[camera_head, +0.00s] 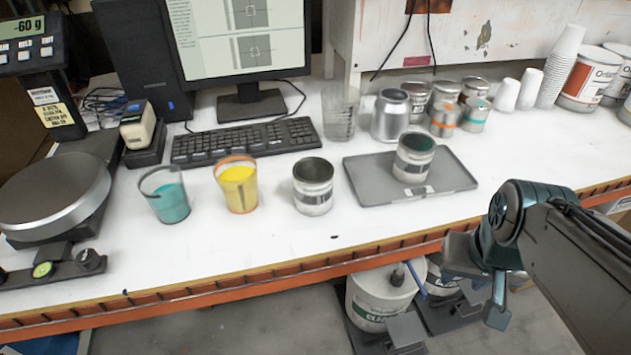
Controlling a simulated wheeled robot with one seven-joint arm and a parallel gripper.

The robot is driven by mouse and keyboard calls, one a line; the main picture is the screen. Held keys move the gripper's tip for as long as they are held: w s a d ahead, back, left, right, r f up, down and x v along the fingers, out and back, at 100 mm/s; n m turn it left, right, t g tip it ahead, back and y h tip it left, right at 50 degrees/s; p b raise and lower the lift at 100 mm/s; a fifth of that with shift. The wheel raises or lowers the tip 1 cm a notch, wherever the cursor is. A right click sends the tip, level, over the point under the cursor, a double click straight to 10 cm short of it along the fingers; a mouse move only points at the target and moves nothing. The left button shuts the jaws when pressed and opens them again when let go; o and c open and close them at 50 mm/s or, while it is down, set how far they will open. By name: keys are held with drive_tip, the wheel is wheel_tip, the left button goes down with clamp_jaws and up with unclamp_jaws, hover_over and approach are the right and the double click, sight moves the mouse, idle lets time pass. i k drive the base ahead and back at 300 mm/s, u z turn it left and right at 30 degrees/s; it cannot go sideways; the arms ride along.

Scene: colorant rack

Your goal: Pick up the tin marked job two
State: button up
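A grey tin with a white label and dark bands (413,172) stands upright on a grey tray (365,187); its inside looks dark green. A similar open tin (313,197) stands on the bench to the left of the tray, dark inside. The label writing is too small to read, so I cannot tell which tin is marked job two. My gripper (478,290) is at the lower right, beyond the bench's front edge and below its top, apart from both tins. Its fingers look spread with nothing between them.
A teal cup (169,203) and a yellow cup (238,191) stand left of the tins. Behind are a keyboard (245,142), a metal bottle (390,116) and several small tins (443,118). A scale (52,190) is far left. The bench's right front is clear.

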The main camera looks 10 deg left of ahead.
sight(313, 176)
drive_tip(key=z, duration=0.05)
drive_tip(key=k, duration=1.2)
drive_tip(key=u, duration=0.95)
drive_tip(key=i, duration=1.05)
